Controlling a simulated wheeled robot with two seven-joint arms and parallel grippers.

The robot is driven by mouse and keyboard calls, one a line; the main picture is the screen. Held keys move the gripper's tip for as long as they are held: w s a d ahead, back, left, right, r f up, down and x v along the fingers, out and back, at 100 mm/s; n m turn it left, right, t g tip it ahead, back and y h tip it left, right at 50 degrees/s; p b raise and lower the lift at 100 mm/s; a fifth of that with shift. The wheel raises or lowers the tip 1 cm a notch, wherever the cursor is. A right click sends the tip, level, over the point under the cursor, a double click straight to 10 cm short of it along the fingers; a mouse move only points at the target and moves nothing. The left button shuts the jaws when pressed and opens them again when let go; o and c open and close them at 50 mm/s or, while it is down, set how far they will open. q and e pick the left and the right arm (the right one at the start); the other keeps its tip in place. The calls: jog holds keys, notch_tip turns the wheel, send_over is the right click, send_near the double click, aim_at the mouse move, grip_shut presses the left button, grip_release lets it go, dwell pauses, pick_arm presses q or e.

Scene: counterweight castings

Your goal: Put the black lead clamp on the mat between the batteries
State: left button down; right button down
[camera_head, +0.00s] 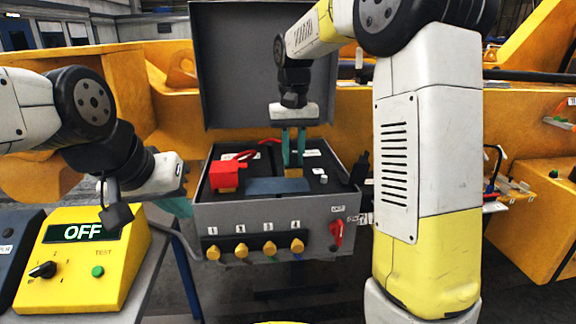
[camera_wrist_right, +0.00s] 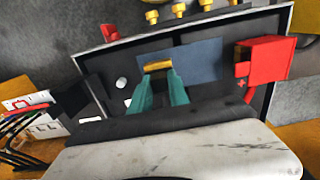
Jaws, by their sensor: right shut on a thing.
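My right gripper (camera_head: 293,165) is over the open grey box, fingers down, shut on a small brass-coloured piece (camera_head: 293,174). This piece shows between its fingertips in the right wrist view (camera_wrist_right: 158,66), at the edge of the blue mat (camera_wrist_right: 200,58). The mat (camera_head: 278,186) lies flat at the box's front middle. A black block (camera_head: 361,167) is at the box's right edge and at left in the wrist view (camera_wrist_right: 82,97); I cannot tell if it is the clamp. The batteries are hard to make out. My left gripper (camera_head: 178,206) is beside the box's left wall, its fingers partly hidden.
A red block (camera_head: 228,174) sits at the box's left. The box's front (camera_head: 270,225) carries several brass-coloured knobs and a red switch (camera_head: 337,232); its lid (camera_head: 255,65) stands open behind. A yellow tester reading OFF (camera_head: 85,250) stands at left. Black cables (camera_wrist_right: 20,135) show in the wrist view.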

aim_at(293, 166)
jog(key=shift+w+d, duration=0.1)
jog(key=shift+w, duration=0.5)
jog(key=shift+w+f, duration=0.25)
jog(key=shift+f, duration=1.55)
jog(key=shift+f, duration=0.2)
jog(key=c, duration=1.3)
grip_release()
jog(key=shift+o, duration=0.2)
